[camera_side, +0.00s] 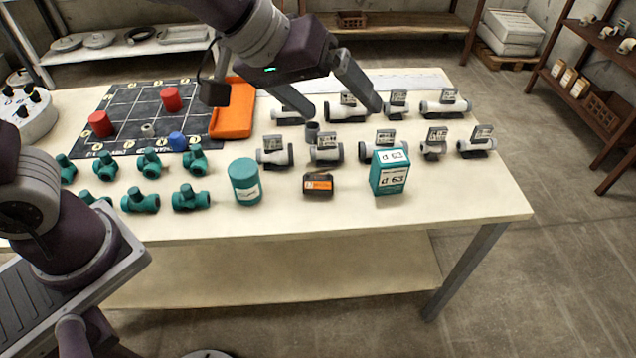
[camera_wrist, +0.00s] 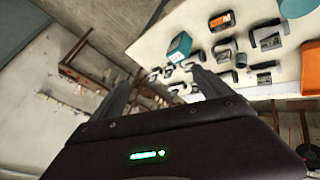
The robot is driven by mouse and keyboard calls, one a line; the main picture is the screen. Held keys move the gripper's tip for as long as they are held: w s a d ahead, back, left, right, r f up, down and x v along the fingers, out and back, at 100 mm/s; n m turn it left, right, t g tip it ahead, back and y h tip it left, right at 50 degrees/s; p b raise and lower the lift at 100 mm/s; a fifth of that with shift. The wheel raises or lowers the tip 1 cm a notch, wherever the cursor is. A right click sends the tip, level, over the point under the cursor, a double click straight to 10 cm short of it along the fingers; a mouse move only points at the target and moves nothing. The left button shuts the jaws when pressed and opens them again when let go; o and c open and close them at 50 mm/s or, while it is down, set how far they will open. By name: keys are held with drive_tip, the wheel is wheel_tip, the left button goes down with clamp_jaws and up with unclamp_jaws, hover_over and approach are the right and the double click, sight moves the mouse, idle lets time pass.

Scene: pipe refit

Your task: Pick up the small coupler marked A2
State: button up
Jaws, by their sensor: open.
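Grey couplers with dark label cards stand in two rows on the right half of the table. Two look smaller: one in the back row (camera_side: 396,111) and one in the front row (camera_side: 433,151). The card markings are too small to read, so I cannot tell which is A2. My gripper (camera_side: 343,112) is open above the couplers, its fingers in front of part of the back row. In the wrist view, my gripper (camera_wrist: 163,84) has its fingers spread, with several couplers beyond and to the right.
A teal and white box (camera_side: 389,178), a dark box with an orange label (camera_side: 318,186) and a teal can (camera_side: 245,182) stand in front. Teal fittings (camera_side: 140,201) fill the left front. An orange tray (camera_side: 231,122) lies beside a dark grid mat (camera_side: 130,98) with red and blue pieces.

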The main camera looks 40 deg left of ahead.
drive_tip(key=w+d+f+n+y, duration=0.1)
drive_tip(key=w+d+f+n, duration=0.15)
drive_tip(key=w+f, duration=0.35)
drive_tip(key=n+t+y, duration=0.2)
drive_tip(key=y, duration=0.5)
approach(318, 182)
drive_tip(key=w+d, duration=0.1)
drive_tip(key=w, duration=0.1)
drive_tip(key=w+d+f, duration=0.1)
drive_tip(key=d, duration=0.1)
drive_tip(key=w+d, duration=0.2)
drive_tip(key=shift+w+f, duration=0.3)
drive_tip(key=shift+w, duration=0.05)
drive_tip(key=a+f+y, duration=0.1)
drive_tip(key=s+a+f+t+y, duration=0.1)
drive_tip(key=a, duration=0.1)
drive_tip(key=s+a+f+y, duration=0.1)
drive_tip(key=shift+s+a+f+y, duration=0.15)
drive_tip(key=shift+s+f+y, duration=0.1)
drive_tip(key=shift+y, duration=0.15)
drive_tip(key=shift+t, duration=0.3)
drive_tip(key=x, duration=0.4)
drive_tip(key=a+x, duration=0.1)
drive_tip(key=x, duration=0.2)
drive_tip(key=shift+s+r, duration=0.25)
drive_tip(key=shift+r, duration=0.05)
drive_tip(key=c, duration=1.5)
drive_tip(key=shift+o, duration=0.2)
drive_tip(key=shift+r, duration=0.1)
